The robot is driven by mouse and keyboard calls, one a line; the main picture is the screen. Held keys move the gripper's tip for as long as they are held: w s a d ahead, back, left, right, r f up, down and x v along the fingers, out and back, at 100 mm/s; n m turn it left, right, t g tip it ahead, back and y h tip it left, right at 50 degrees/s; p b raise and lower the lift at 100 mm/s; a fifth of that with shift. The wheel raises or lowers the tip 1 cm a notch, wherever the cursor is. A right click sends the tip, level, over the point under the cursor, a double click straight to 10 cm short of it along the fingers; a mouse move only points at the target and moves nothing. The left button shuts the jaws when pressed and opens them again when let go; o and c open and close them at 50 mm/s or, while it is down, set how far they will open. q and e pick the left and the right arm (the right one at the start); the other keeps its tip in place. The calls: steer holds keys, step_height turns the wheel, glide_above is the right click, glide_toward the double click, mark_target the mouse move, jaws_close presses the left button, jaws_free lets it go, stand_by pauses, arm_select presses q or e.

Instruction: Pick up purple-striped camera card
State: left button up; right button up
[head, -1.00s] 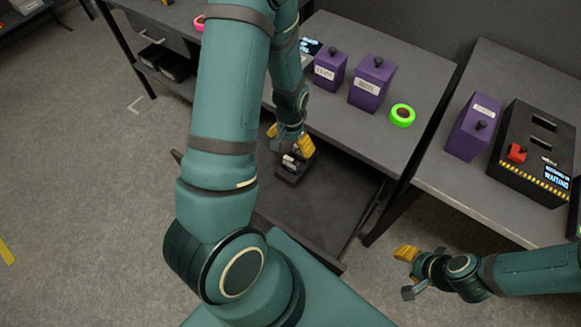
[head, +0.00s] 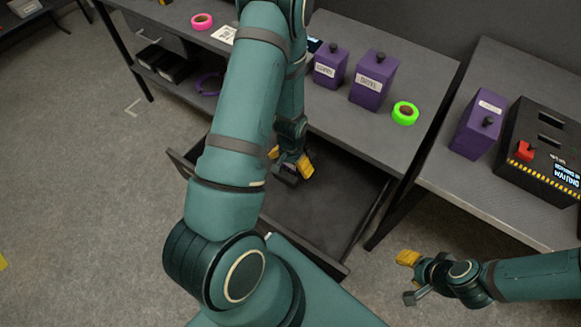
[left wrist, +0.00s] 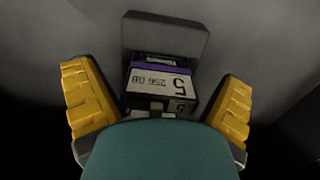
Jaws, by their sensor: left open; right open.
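The purple-striped camera card (left wrist: 162,80) shows in the left wrist view as a dark block with a purple band and a white label reading "5" and "256 GB". It lies between the two yellow fingers of my left gripper (left wrist: 158,105), which is open, with a gap on each side. In the head view the left gripper (head: 291,166) points down into an open drawer (head: 325,205), and the card (head: 287,173) is mostly hidden by it. My right gripper (head: 410,278) is open and empty over the floor at the lower right.
The drawer's side walls and front edge surround the left gripper. On the bench (head: 425,90) above stand two purple boxes (head: 373,80) and a green tape roll (head: 405,113). A right-hand table holds another purple box (head: 476,125) and a black control box (head: 540,155).

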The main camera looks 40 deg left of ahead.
arm_select(q)
steer(key=c, duration=1.3)
steer(key=shift+o, duration=0.2)
steer(key=shift+r, duration=0.15)
